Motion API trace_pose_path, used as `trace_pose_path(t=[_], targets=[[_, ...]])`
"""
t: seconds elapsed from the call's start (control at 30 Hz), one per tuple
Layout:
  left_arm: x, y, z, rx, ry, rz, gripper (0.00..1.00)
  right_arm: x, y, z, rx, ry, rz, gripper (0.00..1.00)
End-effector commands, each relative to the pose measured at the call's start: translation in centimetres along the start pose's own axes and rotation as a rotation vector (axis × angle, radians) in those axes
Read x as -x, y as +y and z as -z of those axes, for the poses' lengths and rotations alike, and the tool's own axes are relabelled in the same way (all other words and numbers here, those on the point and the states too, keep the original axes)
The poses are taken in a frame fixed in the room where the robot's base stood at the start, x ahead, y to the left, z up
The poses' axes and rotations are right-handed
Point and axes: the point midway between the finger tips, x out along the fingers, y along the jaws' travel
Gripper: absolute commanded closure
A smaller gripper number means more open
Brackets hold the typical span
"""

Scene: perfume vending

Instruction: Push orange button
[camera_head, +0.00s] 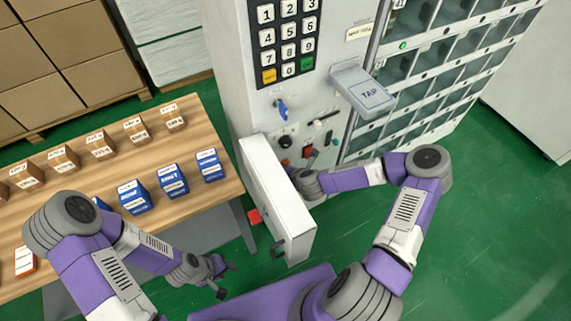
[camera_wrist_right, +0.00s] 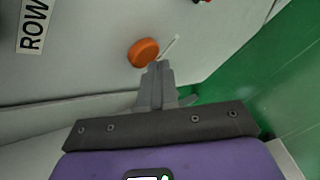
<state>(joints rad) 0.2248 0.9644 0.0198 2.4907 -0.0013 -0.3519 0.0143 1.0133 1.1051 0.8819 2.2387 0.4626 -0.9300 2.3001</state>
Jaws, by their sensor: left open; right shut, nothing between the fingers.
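A round orange button (camera_wrist_right: 143,52) sits on the pale machine panel in the right wrist view. My right gripper (camera_wrist_right: 155,68) is shut and empty, its fingertips overlapping the button's lower right edge in that view. I cannot tell if they touch. In the head view the right arm reaches the vending machine (camera_head: 237,75) behind an open white door (camera_head: 280,205); its fingertips and the round button are not clear there. My left gripper (camera_head: 222,278) is open and empty, low in front of the wooden table.
The wooden table (camera_head: 215,115) at left holds several brown and blue perfume boxes. The machine has a keypad (camera_head: 288,38), a blue key (camera_head: 281,108) and a TAP reader (camera_head: 362,92) jutting out. The open door stands between my arms. Green floor is clear at right.

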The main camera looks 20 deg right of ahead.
Motion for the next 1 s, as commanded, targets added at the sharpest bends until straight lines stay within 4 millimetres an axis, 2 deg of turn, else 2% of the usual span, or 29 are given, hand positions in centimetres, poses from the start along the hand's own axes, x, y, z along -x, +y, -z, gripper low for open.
trace_pose_path(t=[1.0], targets=[[0.14,0.05,-0.01,0.000,0.000,0.000,0.57,-0.58,0.42,-0.40,0.001,0.000,0.000,1.00]])
